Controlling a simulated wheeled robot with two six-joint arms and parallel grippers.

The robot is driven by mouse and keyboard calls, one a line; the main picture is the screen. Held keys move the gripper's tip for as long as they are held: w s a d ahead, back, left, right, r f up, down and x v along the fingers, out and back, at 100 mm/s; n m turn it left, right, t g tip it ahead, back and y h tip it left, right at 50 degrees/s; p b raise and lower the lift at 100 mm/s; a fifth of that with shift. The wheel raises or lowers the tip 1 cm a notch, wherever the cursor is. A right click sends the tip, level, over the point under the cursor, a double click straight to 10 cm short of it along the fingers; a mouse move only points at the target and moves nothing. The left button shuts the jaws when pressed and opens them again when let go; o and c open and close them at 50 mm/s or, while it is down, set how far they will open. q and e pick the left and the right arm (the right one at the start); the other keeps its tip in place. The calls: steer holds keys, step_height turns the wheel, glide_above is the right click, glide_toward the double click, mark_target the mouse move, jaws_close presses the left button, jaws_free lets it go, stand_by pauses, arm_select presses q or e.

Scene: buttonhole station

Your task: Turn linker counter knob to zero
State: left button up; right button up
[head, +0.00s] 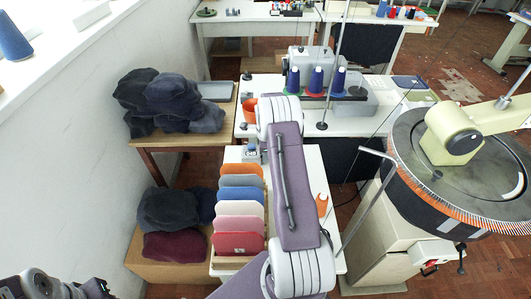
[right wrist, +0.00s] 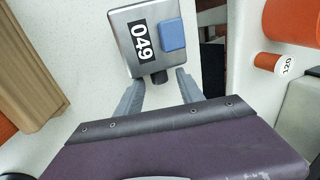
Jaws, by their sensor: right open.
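The linker counter (right wrist: 152,40) is a grey metal box at the top of the right wrist view. It has a black label reading 049 and a blue button (right wrist: 172,35). Its dark knob (right wrist: 160,78) sticks out from the side facing my right gripper (right wrist: 158,92). That gripper is open, with one grey finger on each side just short of or beside the knob; I cannot tell if they touch. In the head view the counter (head: 250,152) shows beside my purple-covered right arm, which hides the right gripper. Part of my left gripper (head: 96,289) shows at the bottom left; its jaws are unclear.
A rack of coloured panels (head: 240,210) stands on the white table close to the counter. Dark fabric bundles (head: 172,95) lie left; a round linking machine (head: 455,170) stands right.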

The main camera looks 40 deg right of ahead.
steer(key=shift+f, duration=0.15)
jaws_close()
steer(key=shift+w+d+r+g+p, duration=0.1)
steer(key=shift+w+r+g+p, duration=0.15)
steer(key=shift+p, duration=0.4)
steer(key=shift+f+g+y, duration=0.1)
steer(key=shift+g+y, duration=0.15)
steer(key=shift+y, duration=0.15)
steer(key=shift+d+f, duration=0.1)
steer(key=shift+f, duration=0.1)
steer(key=shift+g+y, duration=0.5)
steer(key=shift+g, duration=0.1)
steer(key=shift+r, duration=0.1)
